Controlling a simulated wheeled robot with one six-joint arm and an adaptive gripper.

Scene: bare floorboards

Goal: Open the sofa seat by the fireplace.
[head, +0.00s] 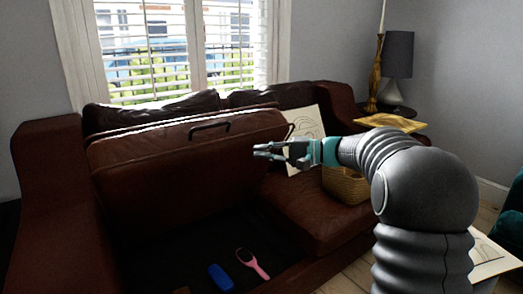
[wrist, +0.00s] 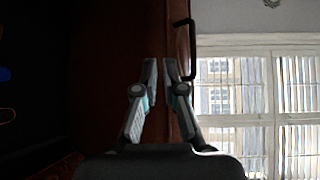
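The brown leather sofa (head: 300,205) has its left seat (head: 190,150) tilted up, showing a dark storage space (head: 190,250) underneath. A black handle (head: 209,130) is on the raised seat's front edge; it also shows in the wrist view (wrist: 184,50). My gripper (head: 256,151) is in front of the raised seat, to the right of the handle and apart from it. In the wrist view my gripper (wrist: 161,62) is partly open, with a narrow empty gap between its fingertips, beside the seat's edge. No fireplace is in view.
A blue object (head: 220,278) and a pink hairbrush (head: 252,263) lie in the storage space. A wicker basket (head: 346,186) and a leaning picture (head: 302,130) are on the right seat. A lamp (head: 397,60) stands on a side table behind.

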